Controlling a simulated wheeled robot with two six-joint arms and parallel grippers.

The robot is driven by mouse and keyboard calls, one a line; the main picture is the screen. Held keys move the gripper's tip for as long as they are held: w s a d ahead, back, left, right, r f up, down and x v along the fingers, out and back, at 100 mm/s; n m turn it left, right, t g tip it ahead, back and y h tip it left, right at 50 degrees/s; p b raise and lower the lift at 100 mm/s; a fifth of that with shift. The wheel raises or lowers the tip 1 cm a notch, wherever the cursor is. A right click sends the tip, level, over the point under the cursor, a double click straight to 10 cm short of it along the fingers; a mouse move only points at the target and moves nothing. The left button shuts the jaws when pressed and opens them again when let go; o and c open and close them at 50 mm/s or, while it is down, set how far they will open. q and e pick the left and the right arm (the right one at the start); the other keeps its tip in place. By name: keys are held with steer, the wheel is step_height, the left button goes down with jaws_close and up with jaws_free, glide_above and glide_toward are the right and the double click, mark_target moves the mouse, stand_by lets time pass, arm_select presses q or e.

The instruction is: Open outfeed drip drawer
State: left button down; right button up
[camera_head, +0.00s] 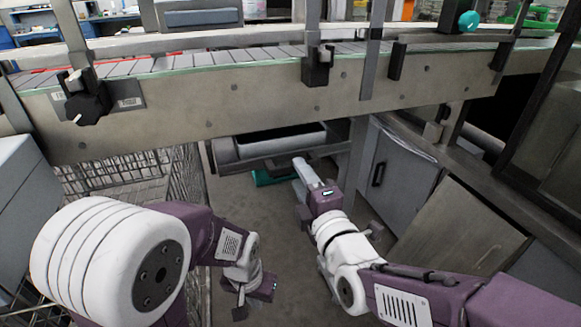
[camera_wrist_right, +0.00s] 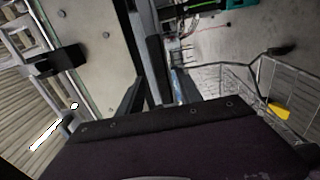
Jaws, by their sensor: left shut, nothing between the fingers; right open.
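The drip drawer (camera_head: 282,147) is a grey tray under the conveyor in the head view, with its dark inside showing from above. I cannot tell how far out it stands. My right gripper (camera_head: 299,166) is open just in front of and below its front edge. In the right wrist view, the open fingers (camera_wrist_right: 158,92) point at a grey and dark bar, apparently the drawer's front; contact cannot be told. My left gripper (camera_head: 240,300) is shut and empty, low above the floor, well away from the drawer.
The conveyor (camera_head: 215,105) crosses above the drawer. A wire cage cart (camera_head: 185,180) stands at the left, also in the right wrist view (camera_wrist_right: 240,80). A grey cabinet (camera_head: 400,180) stands right of the drawer. A teal object (camera_head: 268,177) lies beneath it. Floor between is open.

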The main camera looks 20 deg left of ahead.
mark_target(290, 160)
steer(key=b+x, duration=0.1)
steer(key=x, duration=0.6)
steer(key=shift+w+f, duration=0.1)
jaws_close()
stand_by(1.1)
